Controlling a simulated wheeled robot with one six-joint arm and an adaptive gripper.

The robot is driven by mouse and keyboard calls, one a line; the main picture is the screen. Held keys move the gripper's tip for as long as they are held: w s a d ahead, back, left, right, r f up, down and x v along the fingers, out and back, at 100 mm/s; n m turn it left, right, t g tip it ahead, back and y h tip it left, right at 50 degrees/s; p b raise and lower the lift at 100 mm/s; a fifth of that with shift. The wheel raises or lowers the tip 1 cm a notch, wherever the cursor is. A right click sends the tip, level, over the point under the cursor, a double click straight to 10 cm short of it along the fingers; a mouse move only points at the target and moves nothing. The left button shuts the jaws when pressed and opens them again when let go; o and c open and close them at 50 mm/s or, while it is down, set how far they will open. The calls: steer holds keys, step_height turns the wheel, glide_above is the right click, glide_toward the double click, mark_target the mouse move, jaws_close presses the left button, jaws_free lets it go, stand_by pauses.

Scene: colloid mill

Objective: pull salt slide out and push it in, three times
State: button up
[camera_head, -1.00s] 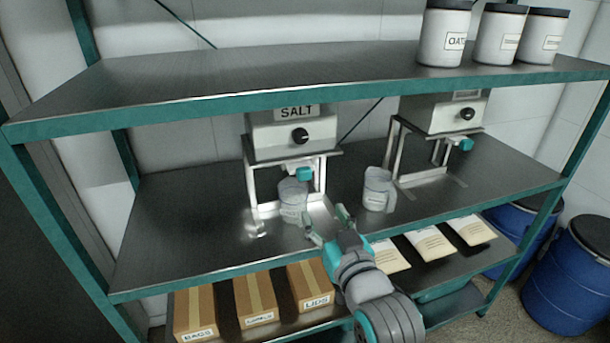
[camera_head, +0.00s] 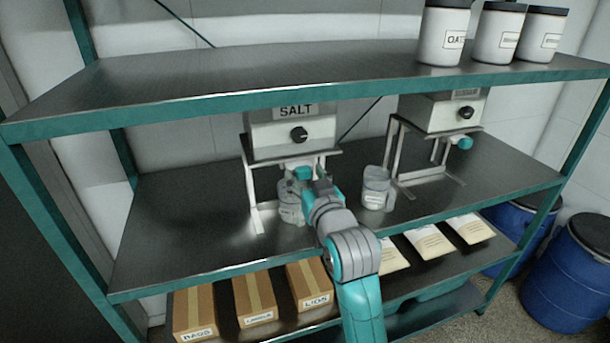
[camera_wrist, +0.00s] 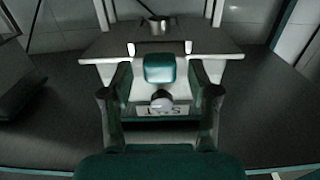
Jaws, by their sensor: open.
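The salt dispenser (camera_head: 292,134), a pale box labelled SALT with a black knob, stands on a metal frame on the middle shelf. Its teal slide handle (camera_head: 303,173) sits under the box; in the wrist view the teal slide handle (camera_wrist: 160,69) is between the two fingers, with a gap visible on both sides. My gripper (camera_wrist: 160,95) is open around the handle. In the head view my gripper (camera_head: 312,187) is at the handle, its fingers partly hidden by the wrist. A clear jug (camera_head: 291,203) stands under the dispenser, partly covered by my arm.
A second dispenser (camera_head: 440,112) with a teal handle (camera_head: 461,143) stands to the right. Another jug (camera_head: 375,188) stands between the two. The upper shelf edge (camera_head: 200,107) runs above my gripper. The middle shelf is clear at left.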

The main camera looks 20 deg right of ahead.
steer(key=shift+w, duration=0.3)
